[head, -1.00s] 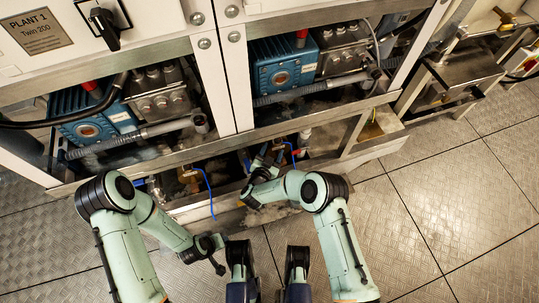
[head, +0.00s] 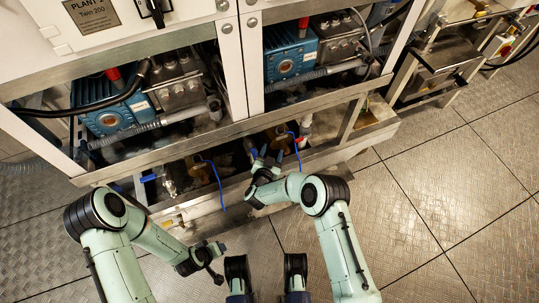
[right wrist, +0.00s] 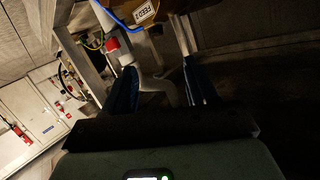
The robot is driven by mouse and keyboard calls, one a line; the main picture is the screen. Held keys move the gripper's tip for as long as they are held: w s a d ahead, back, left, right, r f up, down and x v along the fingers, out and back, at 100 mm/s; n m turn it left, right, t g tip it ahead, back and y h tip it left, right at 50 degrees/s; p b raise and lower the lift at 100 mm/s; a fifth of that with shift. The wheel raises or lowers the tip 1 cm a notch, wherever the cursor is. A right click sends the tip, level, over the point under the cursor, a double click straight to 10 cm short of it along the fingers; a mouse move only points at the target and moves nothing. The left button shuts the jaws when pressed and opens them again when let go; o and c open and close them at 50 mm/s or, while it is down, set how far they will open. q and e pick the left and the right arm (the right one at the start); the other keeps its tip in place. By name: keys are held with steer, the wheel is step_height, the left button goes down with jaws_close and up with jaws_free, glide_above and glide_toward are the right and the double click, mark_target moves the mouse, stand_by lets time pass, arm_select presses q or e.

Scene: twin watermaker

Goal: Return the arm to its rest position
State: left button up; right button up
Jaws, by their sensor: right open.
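My right gripper (head: 266,155) is at the front of the low bay under the right cabinet, its jaws apart. In the right wrist view, its two blue fingers (right wrist: 163,90) are spread, with a pale curved pipe (right wrist: 155,85) visible between them; I cannot tell its depth, and nothing looks gripped. My right arm (head: 325,195) reaches forward, bent at the elbow. My left arm (head: 150,238) is bent low over the floor, in front of the machine. My left gripper (head: 216,263) is small and dark there, and its jaw opening is unclear.
The machine frame's lower rail (head: 225,190) runs close by my right gripper. A blue hose (head: 216,182) hangs over it. A red-handled valve (head: 299,140) is near the right gripper. A brown body labelled FEED-2 (right wrist: 150,12) shows in the wrist view. Floor (head: 450,200) at right is clear.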

arm_select(q)
steer(key=shift+s+a, duration=0.15)
steer(key=shift+s, duration=0.2)
arm_select(e)
steer(key=shift+s+a, duration=0.1)
steer(key=shift+s, duration=0.1)
